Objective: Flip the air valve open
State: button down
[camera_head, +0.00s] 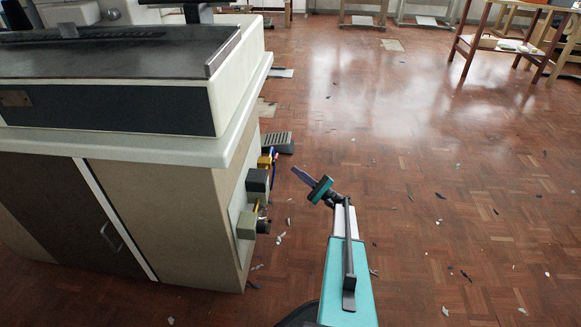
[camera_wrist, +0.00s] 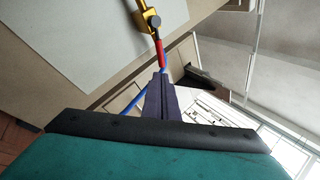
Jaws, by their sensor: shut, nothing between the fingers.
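The air valve is a yellow body (camera_wrist: 146,18) with a round grey boss in the wrist view, mounted on a pale side panel. Its red lever (camera_wrist: 159,50) extends from the yellow body toward my fingertips. In the head view the yellow valve (camera_head: 264,162) shows small on the cabinet's right side; its lever is not clear there. My gripper (camera_head: 294,170) is shut and empty, pointing at the panel from the right. Its dark fingers (camera_wrist: 160,78) end close to the lever's end in the wrist view; I cannot tell whether they touch.
A blue hose (camera_wrist: 131,105) runs beside my fingers. Below the valve on the panel are a dark grey box (camera_head: 257,182) and a grey-green box (camera_head: 246,223) with a dark knob. The floor to the right is mostly open.

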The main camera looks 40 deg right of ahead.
jog(key=d+v, duration=0.1)
jog(key=v, duration=0.5)
jog(key=shift+f, duration=0.45)
